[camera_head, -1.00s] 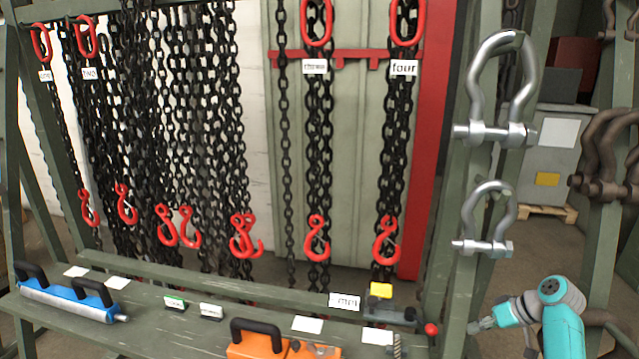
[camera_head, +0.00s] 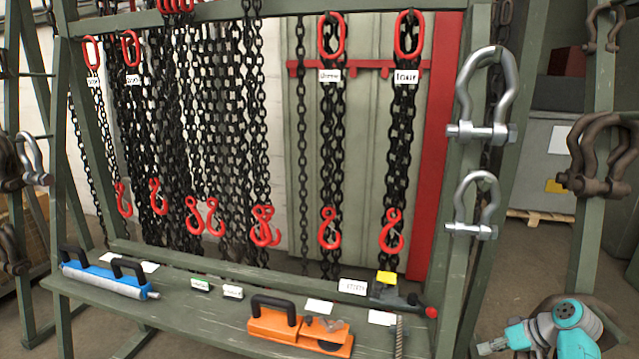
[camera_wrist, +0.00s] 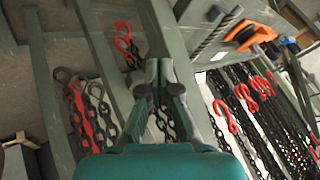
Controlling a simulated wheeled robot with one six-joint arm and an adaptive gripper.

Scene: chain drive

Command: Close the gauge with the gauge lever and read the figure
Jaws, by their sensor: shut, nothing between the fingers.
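The gauge (camera_head: 388,293) is a small dark device at the right end of the green shelf, with a yellow tag on top. A lever with a red ball knob (camera_head: 431,312) sticks out at its right end. Any figure on it is too small to read. My gripper (camera_head: 490,347) is at the lower right, to the right of and below the gauge, apart from it. In the wrist view its fingers (camera_wrist: 160,88) are together and empty. I cannot make out the gauge in the wrist view.
An orange tool (camera_head: 300,328) with a black handle and a blue bar tool (camera_head: 105,280) lie on the shelf (camera_head: 190,317). Chains with red hooks (camera_head: 329,228) hang behind. Silver shackles (camera_head: 474,205) are on the right post. Floor is open right of that post.

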